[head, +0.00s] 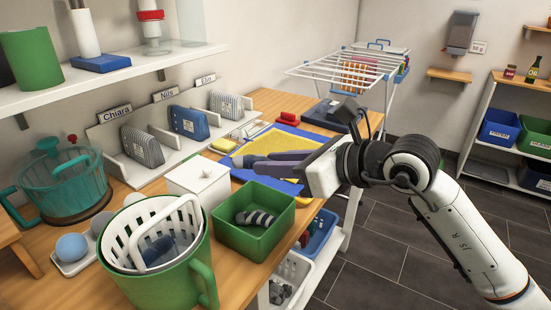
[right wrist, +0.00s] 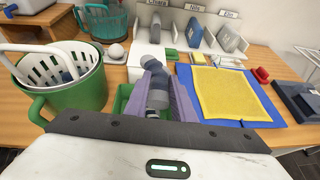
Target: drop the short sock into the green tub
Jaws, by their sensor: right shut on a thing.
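The green tub (head: 278,235) is an open box near the table's front edge, with a dark-and-grey striped sock (head: 256,218) lying inside. My right gripper (head: 245,162) reaches in from the right, its purple fingers raised above the table in front of the mat. In the right wrist view the fingers close around the short sock (right wrist: 151,66), grey and banded. In the wrist view the tub shows beneath and left of the fingers (right wrist: 122,100). My left gripper is not in view.
A green bucket (head: 203,278) holding a white basket (head: 133,219) stands left of the tub. A white box (head: 198,185) is behind it. A yellow cloth (head: 284,141) lies on a blue mat (head: 238,153). Labelled dividers line the wall.

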